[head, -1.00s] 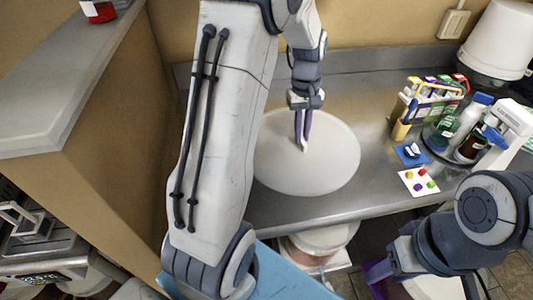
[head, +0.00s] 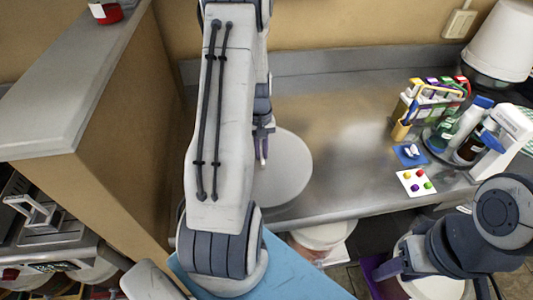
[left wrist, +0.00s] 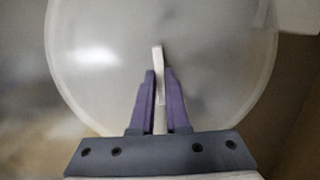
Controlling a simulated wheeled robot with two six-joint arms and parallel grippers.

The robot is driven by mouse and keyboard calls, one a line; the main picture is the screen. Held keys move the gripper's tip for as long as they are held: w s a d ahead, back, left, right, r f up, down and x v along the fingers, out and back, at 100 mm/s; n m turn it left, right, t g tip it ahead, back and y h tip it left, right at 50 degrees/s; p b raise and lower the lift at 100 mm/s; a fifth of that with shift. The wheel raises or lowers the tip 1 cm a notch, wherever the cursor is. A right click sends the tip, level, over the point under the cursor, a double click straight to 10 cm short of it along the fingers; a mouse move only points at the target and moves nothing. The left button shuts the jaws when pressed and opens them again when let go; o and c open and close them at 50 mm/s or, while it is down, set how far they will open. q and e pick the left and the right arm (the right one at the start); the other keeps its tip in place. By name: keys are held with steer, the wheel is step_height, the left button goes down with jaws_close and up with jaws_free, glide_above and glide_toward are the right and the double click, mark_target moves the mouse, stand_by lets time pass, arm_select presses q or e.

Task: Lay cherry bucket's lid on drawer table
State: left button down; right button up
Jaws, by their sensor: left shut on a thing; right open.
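A round, pale white lid (head: 288,172) is over the left part of the steel table (head: 345,190) in the head view. My left gripper (head: 263,160) is shut on the upright grip at the lid's middle, partly hidden by my left arm. In the left wrist view the purple fingers (left wrist: 160,100) close on this narrow white grip (left wrist: 158,60), and the lid (left wrist: 90,55) spreads out flat behind them. I cannot tell whether the lid touches the table. My right gripper (head: 386,270) is open at the lower right, below the table's front edge.
A pale bucket (head: 322,237) stands below the table's front edge. A coloured-dot card (head: 416,183), a blue card (head: 410,155), a bottle rack (head: 432,100) and a tray of bottles fill the table's right side. The middle of the table is clear.

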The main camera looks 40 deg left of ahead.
mark_target(261, 151)
arm_select(q)
steer(key=shift+f, duration=0.3)
steer(key=c, duration=0.9)
jaws_free()
step_height(261, 151, up, 12)
steer(key=w+a+b, duration=0.1)
steer(key=b, duration=0.1)
steer(key=s+d+r+m, duration=0.15)
steer(key=d+m, duration=0.25)
steer(key=d, duration=0.6)
steer(key=d+r+m, duration=0.2)
steer(key=d+m, duration=0.1)
steer(key=d, duration=0.6)
steer(key=s+d+m, duration=0.3)
steer(key=s+d, duration=0.2)
steer(key=s+d+m, duration=0.4)
steer(key=s+d, duration=0.1)
steer(key=s+d+r+m+t, duration=0.1)
steer(key=s+d+m, duration=0.2)
steer(key=s+d, duration=0.2)
steer(key=shift+s, duration=0.45)
